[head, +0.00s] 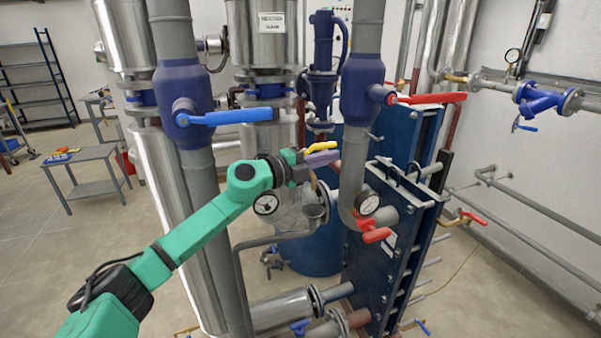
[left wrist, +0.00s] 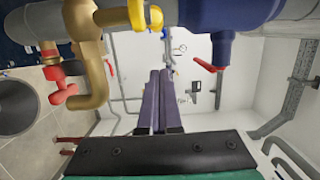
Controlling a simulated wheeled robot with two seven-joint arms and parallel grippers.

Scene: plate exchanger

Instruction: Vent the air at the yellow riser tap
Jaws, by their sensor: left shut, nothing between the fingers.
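The yellow tap handle (head: 318,149) shows just above my left gripper (head: 324,158) in the head view. In the left wrist view the yellow handle (left wrist: 140,15) is at the top, on a brass fitting (left wrist: 88,45) that bends downward. My left gripper (left wrist: 157,100) has its purple fingers together with nothing between them. The fingers are below and to the right of the yellow handle in the wrist view, and I see a gap there. In the head view the gripper hides most of the tap's body. My right gripper is not in view.
A pipe with a blue lever (head: 225,117) is to the left; a pipe with a red lever (head: 430,98) is to the right.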

